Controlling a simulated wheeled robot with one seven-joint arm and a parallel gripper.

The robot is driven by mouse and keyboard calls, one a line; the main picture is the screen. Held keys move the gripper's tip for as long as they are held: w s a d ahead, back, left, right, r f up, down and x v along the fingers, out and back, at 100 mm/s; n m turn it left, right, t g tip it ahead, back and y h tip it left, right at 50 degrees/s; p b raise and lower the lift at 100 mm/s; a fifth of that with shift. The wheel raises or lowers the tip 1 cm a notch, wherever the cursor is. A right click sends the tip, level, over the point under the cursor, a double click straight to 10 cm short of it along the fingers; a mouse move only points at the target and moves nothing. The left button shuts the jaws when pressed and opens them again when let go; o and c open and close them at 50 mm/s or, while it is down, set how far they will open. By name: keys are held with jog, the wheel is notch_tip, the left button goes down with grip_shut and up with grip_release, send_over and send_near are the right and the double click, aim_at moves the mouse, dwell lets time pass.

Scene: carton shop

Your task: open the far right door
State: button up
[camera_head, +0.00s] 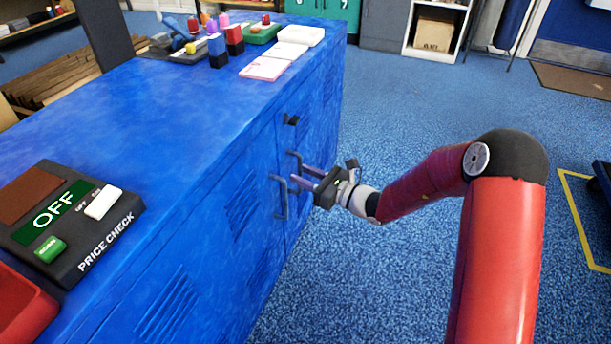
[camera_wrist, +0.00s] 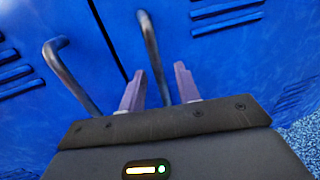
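A blue cabinet (camera_head: 170,200) has slatted doors along its front, and the doors in view are shut. Two grey bar handles sit close together across a door seam. The nearer handle (camera_head: 280,197) is the left one in the wrist view (camera_wrist: 68,75). The farther handle (camera_head: 293,158) is the right one in the wrist view (camera_wrist: 150,42), on the right door (camera_wrist: 230,50). My gripper (camera_head: 300,178) is at these handles, its purple fingers open. In the wrist view my gripper (camera_wrist: 158,80) has the right handle's lower part between its fingers; contact cannot be told.
The cabinet top holds a price-check box (camera_head: 70,225), a red tray (camera_head: 20,305), pale pads (camera_head: 265,68) and several small coloured items. A small dark fitting (camera_head: 291,120) sits high on the front. Blue carpet (camera_head: 400,110) beside the cabinet is clear around my arm.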

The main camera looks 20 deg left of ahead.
grip_shut()
